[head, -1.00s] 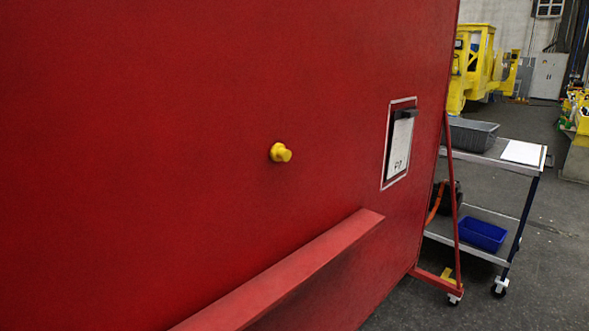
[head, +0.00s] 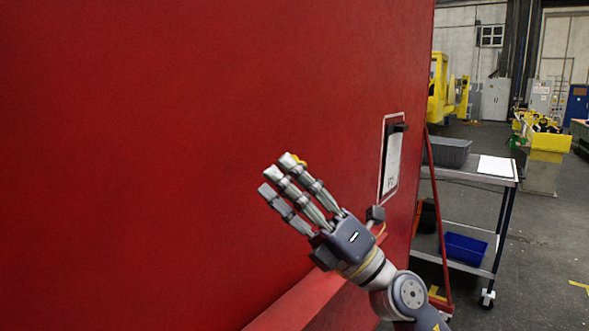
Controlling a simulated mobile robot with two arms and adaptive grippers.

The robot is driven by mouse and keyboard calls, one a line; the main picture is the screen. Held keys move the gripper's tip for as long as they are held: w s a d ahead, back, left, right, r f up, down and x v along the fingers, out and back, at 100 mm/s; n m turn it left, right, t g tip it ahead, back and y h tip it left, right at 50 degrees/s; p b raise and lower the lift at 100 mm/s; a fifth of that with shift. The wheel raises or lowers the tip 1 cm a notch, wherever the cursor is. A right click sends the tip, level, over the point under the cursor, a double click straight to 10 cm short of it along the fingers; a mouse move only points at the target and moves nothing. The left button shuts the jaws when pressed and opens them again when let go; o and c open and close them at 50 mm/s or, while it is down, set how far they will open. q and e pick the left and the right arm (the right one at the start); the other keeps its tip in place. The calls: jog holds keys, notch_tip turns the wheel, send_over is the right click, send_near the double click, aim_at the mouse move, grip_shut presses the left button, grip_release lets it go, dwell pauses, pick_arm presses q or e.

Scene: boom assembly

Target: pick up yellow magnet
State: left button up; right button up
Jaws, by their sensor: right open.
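The yellow magnet (head: 301,160) is on the red wall panel (head: 200,120). It is almost wholly hidden behind the fingertips of my right gripper; only a small yellow bit shows. My right gripper (head: 288,182) is open, its fingers extended up and to the left in front of the panel. I cannot tell whether the fingers touch the magnet. My left gripper is not in view.
A red ledge (head: 290,303) runs along the panel below my right gripper. A clipboard (head: 392,163) hangs at the panel's right. A cart with a grey bin (head: 450,152) and a blue bin (head: 464,248) stands beyond. Open floor lies at right.

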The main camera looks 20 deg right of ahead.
jog(key=a+r+n+g, duration=0.2)
jog(key=a+n+g, duration=0.1)
jog(key=n+g, duration=0.5)
jog(key=n+t+h, duration=0.2)
jog(key=t+h, duration=0.1)
jog(key=h, duration=1)
send_near(303, 166)
jog(key=p+x, duration=0.1)
jog(key=x, duration=0.3)
jog(key=shift+s+a, duration=0.15)
jog(key=shift+a, duration=0.1)
jog(key=shift+w+a+f+p, duration=0.25)
jog(key=shift+w+p, duration=0.35)
jog(key=p+x, duration=0.1)
jog(key=x, duration=0.2)
jog(key=shift+w, duration=0.35)
jog(key=shift+w+a+f, duration=0.15)
jog(key=shift+w+f, duration=0.05)
jog(key=shift+f, duration=0.05)
jog(key=shift+s+r, duration=0.1)
jog(key=shift+s, duration=0.05)
jog(key=shift+c, duration=1.1)
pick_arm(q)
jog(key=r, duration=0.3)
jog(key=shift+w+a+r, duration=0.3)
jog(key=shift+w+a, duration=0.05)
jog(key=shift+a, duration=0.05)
pick_arm(e)
grip_shut()
